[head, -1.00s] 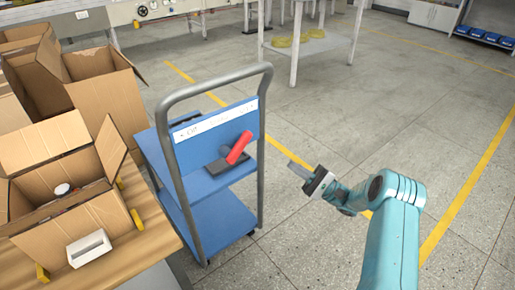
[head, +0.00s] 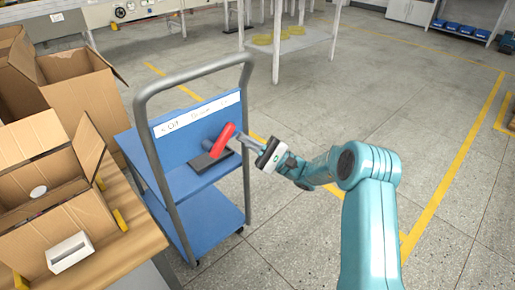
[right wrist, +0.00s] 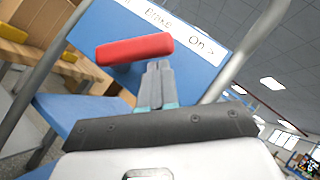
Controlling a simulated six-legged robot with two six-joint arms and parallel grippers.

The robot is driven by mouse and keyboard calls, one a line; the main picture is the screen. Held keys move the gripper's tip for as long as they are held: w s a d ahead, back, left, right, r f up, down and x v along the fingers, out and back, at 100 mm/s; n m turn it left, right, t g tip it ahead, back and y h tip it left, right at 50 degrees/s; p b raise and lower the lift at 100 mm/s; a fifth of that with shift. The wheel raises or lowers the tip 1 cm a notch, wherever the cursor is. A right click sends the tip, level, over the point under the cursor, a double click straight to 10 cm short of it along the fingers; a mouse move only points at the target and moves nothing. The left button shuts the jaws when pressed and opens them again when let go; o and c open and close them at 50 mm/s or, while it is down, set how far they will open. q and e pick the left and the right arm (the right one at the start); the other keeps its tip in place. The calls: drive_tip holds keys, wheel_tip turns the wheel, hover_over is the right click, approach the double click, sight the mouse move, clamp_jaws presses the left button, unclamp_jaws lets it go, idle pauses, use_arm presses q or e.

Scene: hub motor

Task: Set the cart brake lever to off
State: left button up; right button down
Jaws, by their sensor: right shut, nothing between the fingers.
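The blue cart (head: 205,195) stands left of centre in the head view, with a grey tubular handle frame. Its brake lever has a red grip (head: 222,137) tilted up to the right over a dark base (head: 210,161). A white label strip (head: 198,113) runs above it; in the right wrist view "Brake" and "On" with an arrow are readable. My right gripper (head: 243,138) is shut and empty, its fingertips close to the right side of the red grip. In the right wrist view the fingertips (right wrist: 157,66) are just below the red grip (right wrist: 135,49); contact is unclear. My left gripper is not in view.
The handle frame's right upright (head: 246,150) stands close to my right gripper. A wooden table (head: 133,238) with open cardboard boxes (head: 80,100) is at the left.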

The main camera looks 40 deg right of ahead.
drive_tip(key=shift+a+r, duration=0.25)
drive_tip(key=shift+a, duration=0.05)
